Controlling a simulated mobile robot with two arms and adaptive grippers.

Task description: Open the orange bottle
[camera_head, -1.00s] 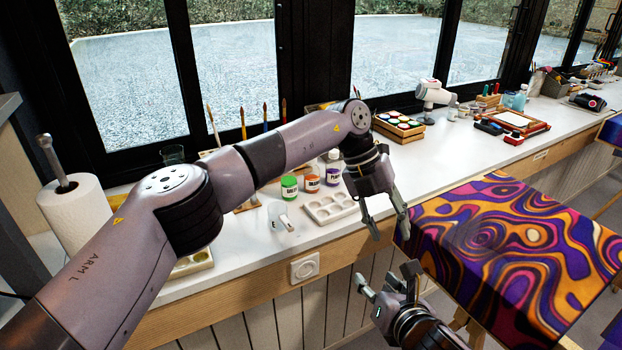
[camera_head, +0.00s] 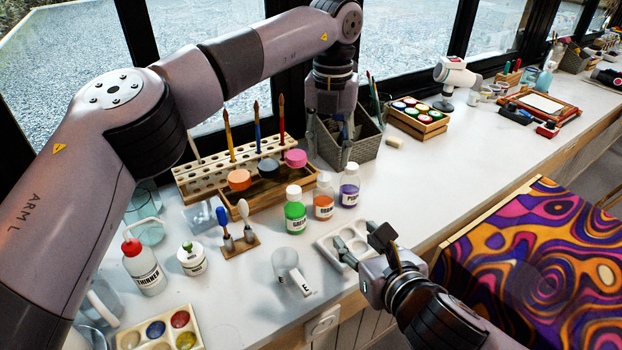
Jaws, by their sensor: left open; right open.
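The orange bottle (camera_head: 323,204), with a white cap and a dark-lettered label, stands upright on the white counter between the green bottle (camera_head: 295,215) and the purple bottle (camera_head: 349,190). All three are capped. My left gripper (camera_head: 331,138) points down above and behind the bottles in the picture, in front of the grey basket; it is open and empty, and its fingertips are hard to make out against the basket. My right gripper (camera_head: 362,247) is open and empty, over the white paint palette (camera_head: 329,254), in front of and to the right of the orange bottle. Neither gripper touches it.
A brush rack (camera_head: 205,181) and a wooden tray with coloured lids (camera_head: 268,169) stand behind the bottles. The grey basket (camera_head: 366,145) is close by. The counter right of the purple bottle is clear.

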